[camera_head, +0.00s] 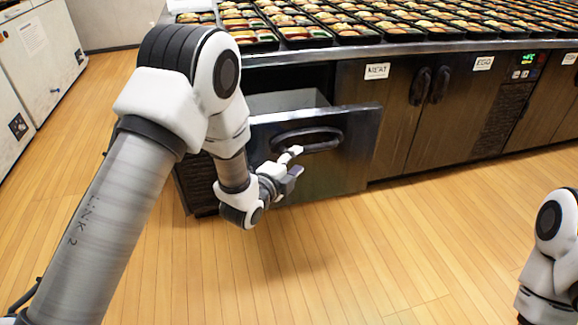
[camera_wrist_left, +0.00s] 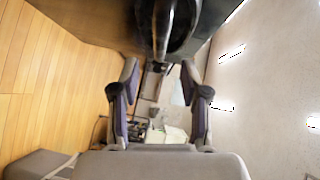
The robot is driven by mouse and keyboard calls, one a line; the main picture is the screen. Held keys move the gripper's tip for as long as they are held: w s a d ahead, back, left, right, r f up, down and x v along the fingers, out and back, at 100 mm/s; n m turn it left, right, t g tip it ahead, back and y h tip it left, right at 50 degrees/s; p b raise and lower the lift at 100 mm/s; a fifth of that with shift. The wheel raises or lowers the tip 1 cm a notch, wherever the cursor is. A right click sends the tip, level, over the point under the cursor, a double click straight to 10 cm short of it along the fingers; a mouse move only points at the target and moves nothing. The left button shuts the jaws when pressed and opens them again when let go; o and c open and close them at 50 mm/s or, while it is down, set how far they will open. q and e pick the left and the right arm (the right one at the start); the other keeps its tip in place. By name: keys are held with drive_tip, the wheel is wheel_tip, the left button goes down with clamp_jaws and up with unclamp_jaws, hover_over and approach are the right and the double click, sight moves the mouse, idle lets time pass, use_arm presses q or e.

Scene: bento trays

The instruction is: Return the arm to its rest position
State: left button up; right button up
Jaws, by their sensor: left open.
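My left arm reaches from the left to an open drawer (camera_head: 350,150) in the counter front. The drawer has a dark front and a thick dark curved handle (camera_head: 322,146). My right gripper is out of view.
The counter top bears many filled bento trays (camera_head: 307,35). Labels read MEAT (camera_head: 377,71) and EGG (camera_head: 483,63). Closed dark doors (camera_head: 455,110) stand right of the drawer. White cabinets (camera_head: 40,60) stand at far left. The wooden floor (camera_head: 400,235) in front is clear.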

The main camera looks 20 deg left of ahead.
use_arm(q)
drive_tip(key=v, duration=0.3)
drive_tip(key=shift+s, duration=0.3)
drive_tip(key=s+a+f+n+g+y, duration=0.1)
drive_tip(key=s+f+g, duration=0.1)
drive_tip(key=s+f, duration=0.35)
drive_tip(key=s+f+g, duration=0.2)
drive_tip(key=f, duration=0.7)
drive_tip(key=s+a+f+n+g+y, duration=0.1)
drive_tip(key=s+f+n+g, duration=0.3)
drive_tip(key=s+f, duration=0.45)
drive_tip(key=s+a+f+n+g+y, duration=0.15)
drive_tip(key=s+f+n+g, duration=0.3)
drive_tip(key=s, duration=0.65)
drive_tip(key=s+a+n+g+p, duration=0.1)
drive_tip(key=s+n+g, duration=0.3)
drive_tip(key=s+n, duration=0.55)
wheel_tip(320, 180, up, 19)
drive_tip(key=p, duration=1.8)
drive_tip(key=shift+w+p, duration=0.25)
drive_tip(key=shift+p, duration=0.15)
